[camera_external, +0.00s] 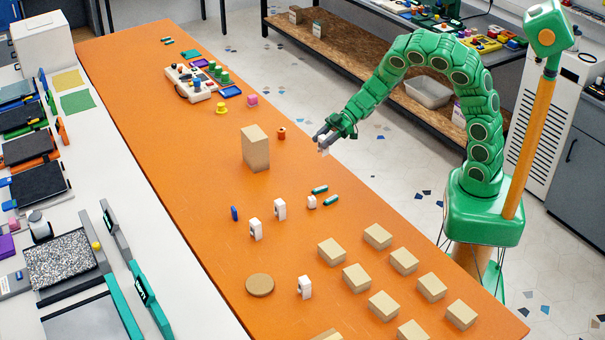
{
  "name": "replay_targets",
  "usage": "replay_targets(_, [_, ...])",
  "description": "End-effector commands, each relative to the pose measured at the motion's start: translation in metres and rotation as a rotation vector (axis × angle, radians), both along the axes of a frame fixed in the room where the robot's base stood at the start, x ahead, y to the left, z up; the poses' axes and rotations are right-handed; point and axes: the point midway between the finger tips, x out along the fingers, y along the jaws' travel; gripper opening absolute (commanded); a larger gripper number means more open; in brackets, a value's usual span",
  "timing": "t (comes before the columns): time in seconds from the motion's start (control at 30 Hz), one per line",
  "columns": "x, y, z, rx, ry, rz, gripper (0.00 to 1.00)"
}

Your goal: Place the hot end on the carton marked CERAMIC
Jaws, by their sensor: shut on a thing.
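My gripper (323,143) is over the right edge of the orange table, near its middle. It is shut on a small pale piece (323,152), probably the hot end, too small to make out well. Several low beige cartons (377,236) stand in rows at the near right of the table, below the gripper in the picture. A taller beige carton (255,148) stands upright to the left of the gripper. No marking is readable on any carton, so I cannot tell which one is marked CERAMIC.
Small white blocks (280,209), teal cylinders (320,189), a blue piece (234,213) and a round tan disc (260,285) lie on the orange table (180,150). An orange spool (282,133) is near the tall carton. A white tray with knobs (190,82) stands farther back.

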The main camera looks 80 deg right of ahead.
Motion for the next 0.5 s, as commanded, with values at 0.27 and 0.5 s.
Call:
replay_targets(0.27, [0.034, -0.01, 0.029, 0.003, 0.0, -0.003, 0.11])
replay_targets(0.5, [0.078, -0.024, 0.072, 0.005, 0.006, -0.021, 0.11])
